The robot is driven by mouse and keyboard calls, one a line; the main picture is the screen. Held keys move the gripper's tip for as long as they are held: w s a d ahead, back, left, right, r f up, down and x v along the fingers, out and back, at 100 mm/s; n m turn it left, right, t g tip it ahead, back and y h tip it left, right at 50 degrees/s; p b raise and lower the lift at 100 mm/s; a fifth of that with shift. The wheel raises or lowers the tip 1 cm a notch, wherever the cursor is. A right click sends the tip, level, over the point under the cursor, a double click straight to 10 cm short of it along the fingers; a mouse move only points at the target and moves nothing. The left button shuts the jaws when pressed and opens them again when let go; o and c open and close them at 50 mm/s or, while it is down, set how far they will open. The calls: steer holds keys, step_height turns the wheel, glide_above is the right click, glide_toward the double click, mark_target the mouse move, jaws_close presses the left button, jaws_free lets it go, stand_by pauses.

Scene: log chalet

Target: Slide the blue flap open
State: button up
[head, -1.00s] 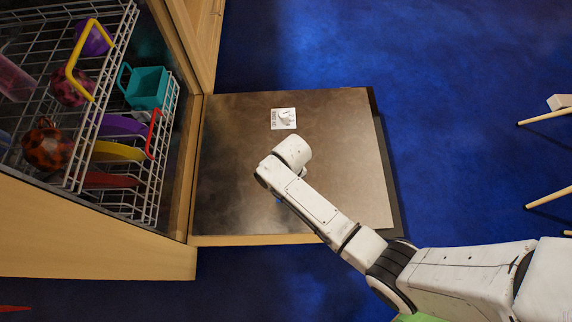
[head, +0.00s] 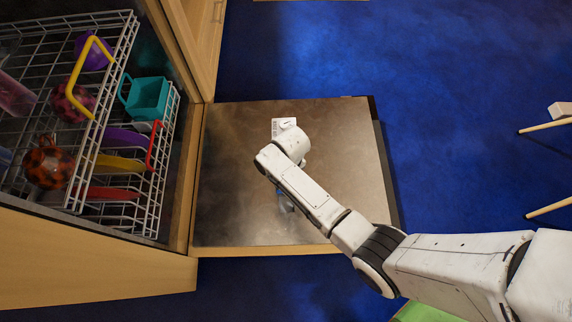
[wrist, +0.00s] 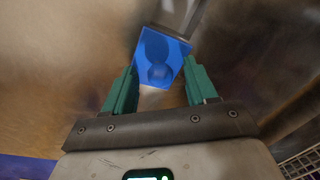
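The blue flap (wrist: 152,76) shows in the wrist view as a small bright blue panel with a rounded recess, set on the brownish metal inner face of the lowered dishwasher door (head: 235,175). My gripper (wrist: 160,80) is open, its two teal fingers apart, with the flap's lower part between or just beyond their tips. I cannot tell whether either finger touches it. In the head view my arm hides most of the area around the flap, and my fingers are not clearly seen.
Dishwasher racks (head: 165,170) with colored plates, a teal cup (head: 147,97) and a spotted round item (head: 48,163) stand at the left. Blue floor (head: 450,110) to the right is largely clear.

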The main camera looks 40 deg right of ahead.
step_height(320, 180, up, 11)
steer(key=p, duration=0.6)
steer(key=shift+d, duration=0.45)
steer(key=shift+f, duration=0.1)
